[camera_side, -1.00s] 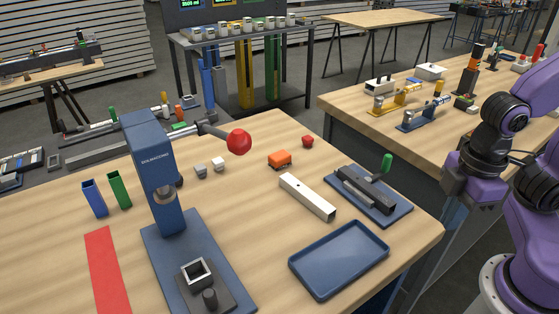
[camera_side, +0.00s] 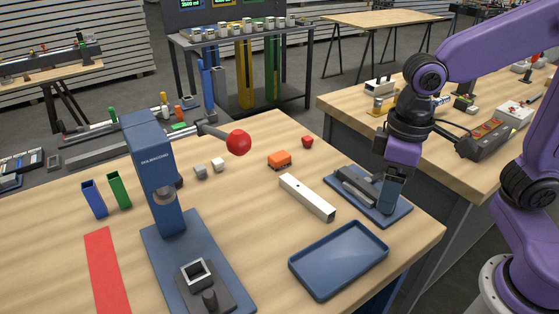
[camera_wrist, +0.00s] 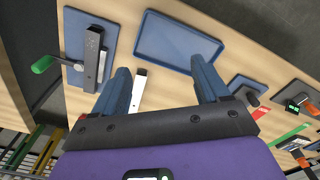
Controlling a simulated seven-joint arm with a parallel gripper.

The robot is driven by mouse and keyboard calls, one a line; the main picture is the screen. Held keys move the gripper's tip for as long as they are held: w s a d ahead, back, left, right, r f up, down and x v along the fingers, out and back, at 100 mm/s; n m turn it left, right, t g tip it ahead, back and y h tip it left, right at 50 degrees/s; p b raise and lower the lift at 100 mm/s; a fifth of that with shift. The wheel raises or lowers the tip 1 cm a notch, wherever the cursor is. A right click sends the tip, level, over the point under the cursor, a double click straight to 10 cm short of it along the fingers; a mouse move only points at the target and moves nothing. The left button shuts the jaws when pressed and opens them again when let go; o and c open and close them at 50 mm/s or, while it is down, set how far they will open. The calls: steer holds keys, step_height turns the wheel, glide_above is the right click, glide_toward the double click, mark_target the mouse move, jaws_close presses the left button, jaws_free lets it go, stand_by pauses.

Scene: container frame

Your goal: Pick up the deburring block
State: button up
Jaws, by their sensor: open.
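The orange block with a dark underside (camera_side: 279,159), which looks like the deburring block, lies on the wooden bench behind the white square tube in the side view. I cannot make it out in the wrist view; my gripper body may hide it. My gripper (camera_side: 391,200) points down over the right part of the blue-based clamp fixture, well to the right of the orange block. In the wrist view my gripper's two blue fingers (camera_wrist: 160,82) are wide apart, with nothing held between them.
The clamp fixture (camera_side: 346,188) is partly hidden by my gripper. The white tube (camera_side: 307,197) and blue tray (camera_side: 340,260) lie near it. A red piece (camera_side: 307,141) sits right of the orange block. The press (camera_side: 158,175) stands left, its red-knobbed lever (camera_side: 238,142) reaching right.

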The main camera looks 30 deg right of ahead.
steer(key=w+a+r+m, duration=0.2)
steer(key=w+a+m, duration=0.25)
steer(key=w, duration=0.55)
steer(key=m, duration=2)
glide_above(281, 155)
step_height(281, 155, down, 3)
steer(key=shift+n, duration=0.25)
step_height(281, 155, down, 16)
steer(key=shift+w+f, duration=0.1)
steer(key=shift+f, duration=0.05)
steer(key=c, duration=1.1)
